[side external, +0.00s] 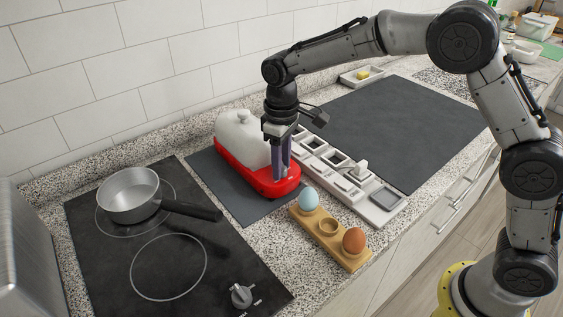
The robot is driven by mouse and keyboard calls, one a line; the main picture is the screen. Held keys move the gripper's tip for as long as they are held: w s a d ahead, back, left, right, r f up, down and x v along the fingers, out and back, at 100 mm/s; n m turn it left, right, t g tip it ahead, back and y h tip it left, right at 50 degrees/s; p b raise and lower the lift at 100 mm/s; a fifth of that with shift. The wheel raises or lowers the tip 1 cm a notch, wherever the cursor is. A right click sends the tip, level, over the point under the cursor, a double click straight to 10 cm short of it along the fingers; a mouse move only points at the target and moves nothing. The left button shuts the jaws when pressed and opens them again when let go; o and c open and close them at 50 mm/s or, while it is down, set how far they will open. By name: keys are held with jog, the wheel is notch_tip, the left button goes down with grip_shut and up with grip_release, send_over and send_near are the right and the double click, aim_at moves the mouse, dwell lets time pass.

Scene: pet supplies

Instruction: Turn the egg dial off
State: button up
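A red appliance (232,174) with a white domed lid (240,137) sits on a dark mat, left of centre; it looks like an egg cooker. My gripper (281,178) points straight down over its near right end, with the fingertips at or just above the red surface. The two purple fingers stand close together. I cannot make out a dial there; the fingers may hide it, and I cannot tell whether they hold anything. A blue egg (309,199) and a brown egg (353,240) sit in a wooden holder (328,241) with an empty cup between them.
A black cooktop (100,262) with a steel pan (130,194) and a grey knob (241,296) is at the left. A white tray with compartments (375,207) stands right of the appliance. A large dark mat (400,125) behind is clear.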

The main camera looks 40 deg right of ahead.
grip_shut()
jog(key=shift+n, duration=2.3)
jog(key=shift+o, duration=2.4)
grip_release()
notch_tip(320, 180, up, 14)
